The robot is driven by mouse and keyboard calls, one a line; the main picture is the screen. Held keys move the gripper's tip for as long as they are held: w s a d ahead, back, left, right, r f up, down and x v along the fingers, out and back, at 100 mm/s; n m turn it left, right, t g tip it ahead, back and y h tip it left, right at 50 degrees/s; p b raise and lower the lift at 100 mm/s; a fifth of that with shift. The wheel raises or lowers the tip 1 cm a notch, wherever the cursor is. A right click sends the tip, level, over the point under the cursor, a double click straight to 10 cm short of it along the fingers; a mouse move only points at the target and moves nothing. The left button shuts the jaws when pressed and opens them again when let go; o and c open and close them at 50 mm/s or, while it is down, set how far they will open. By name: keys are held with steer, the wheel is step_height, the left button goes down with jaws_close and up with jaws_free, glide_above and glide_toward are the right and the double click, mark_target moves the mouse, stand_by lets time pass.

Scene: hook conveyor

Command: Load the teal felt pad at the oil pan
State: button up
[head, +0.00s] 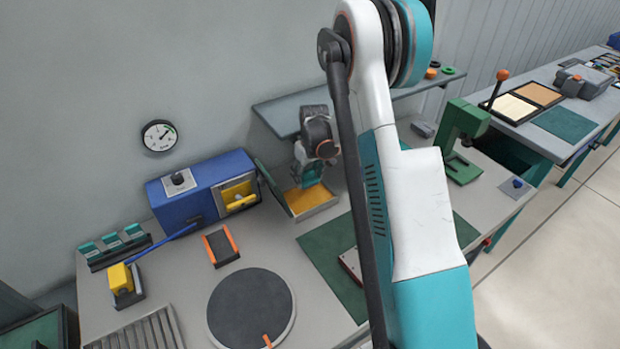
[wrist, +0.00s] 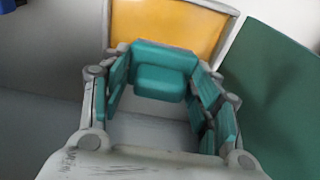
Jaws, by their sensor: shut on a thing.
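The oil pan (head: 322,209) is a shallow light-rimmed tray with an orange-yellow bed and a raised green lid (head: 273,187) on its left. The bed also shows at the top of the wrist view (wrist: 180,22). My gripper (head: 308,178) is over the pan, pointing down. In the wrist view my gripper (wrist: 163,85) is shut on the teal felt pad (wrist: 160,80), which sits between its teal-faced fingers against the orange bed. I cannot tell whether the pad touches the bed.
A blue box with a dial (head: 178,184) stands left of the pan. A rack of teal pieces (head: 113,247), a yellow block (head: 122,281) and a round dark plate (head: 250,308) lie further left. A shelf (head: 285,118) is behind; a green press (head: 462,140) stands right.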

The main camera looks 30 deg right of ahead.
steer(key=shift+w+a+f, duration=0.1)
steer(key=shift+f+b, duration=0.9)
steer(key=shift+f, duration=2)
steer(key=shift+f+b, duration=0.55)
steer(key=shift+b, duration=0.3)
stand_by(0.8)
steer(key=shift+r, duration=0.15)
steer(key=shift+r+p, duration=1.3)
steer(key=shift+r, duration=2.1)
